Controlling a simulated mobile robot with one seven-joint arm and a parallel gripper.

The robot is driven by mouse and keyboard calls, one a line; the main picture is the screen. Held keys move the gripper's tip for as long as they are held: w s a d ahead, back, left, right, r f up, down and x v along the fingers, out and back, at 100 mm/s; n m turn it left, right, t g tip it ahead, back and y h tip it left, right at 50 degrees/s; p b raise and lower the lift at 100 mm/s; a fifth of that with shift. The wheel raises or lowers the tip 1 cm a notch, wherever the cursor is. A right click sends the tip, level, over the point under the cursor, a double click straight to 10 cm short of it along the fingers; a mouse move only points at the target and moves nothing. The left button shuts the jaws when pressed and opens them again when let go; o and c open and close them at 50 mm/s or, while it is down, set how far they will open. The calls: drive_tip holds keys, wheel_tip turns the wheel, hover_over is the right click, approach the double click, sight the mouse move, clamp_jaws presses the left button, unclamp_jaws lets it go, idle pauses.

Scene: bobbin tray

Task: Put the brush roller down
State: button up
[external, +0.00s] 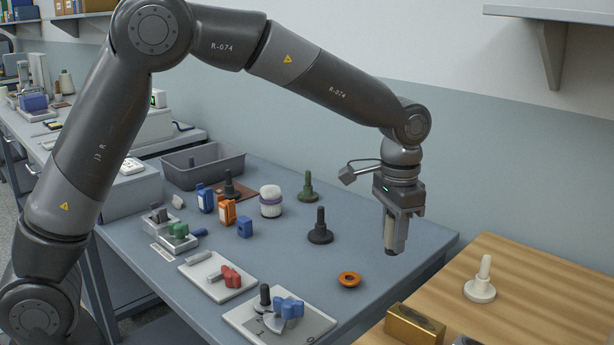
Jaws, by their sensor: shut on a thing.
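My gripper (394,238) points down above the right part of the blue-grey table (360,220), near its right edge.
A dark peg on a round base (320,228) stands left of the gripper. An orange ring (349,279) lies in front. A wooden table (540,275) at right holds a white peg (481,282) and a brass block (414,326). A grey bin (203,165) stands farther back.

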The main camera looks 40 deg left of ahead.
drive_tip(key=w+a+f, duration=0.1)
drive_tip(key=a, duration=0.7)
drive_tip(key=w+a+f+n, duration=0.1)
drive_tip(key=a+f, duration=0.1)
drive_tip(key=a, duration=0.7)
drive_tip(key=w+a+f+n, duration=0.1)
drive_tip(key=a+f, duration=0.1)
drive_tip(key=a, duration=0.6)
drive_tip(key=shift+a+f, duration=0.1)
drive_tip(key=shift+a, duration=0.1)
drive_tip(key=s+a+r+n, duration=0.3)
drive_tip(key=s+a, duration=0.1)
drive_tip(key=a, duration=0.4)
drive_tip(key=n, duration=0.3)
hover_over(206, 221)
drive_tip(key=d, duration=0.1)
wheel_tip(206, 221, down, 4)
drive_tip(key=shift+s+r, duration=0.1)
drive_tip(key=shift+a+f, duration=0.35)
drive_tip(key=shift+a, duration=0.1)
drive_tip(key=shift+f, duration=1.95)
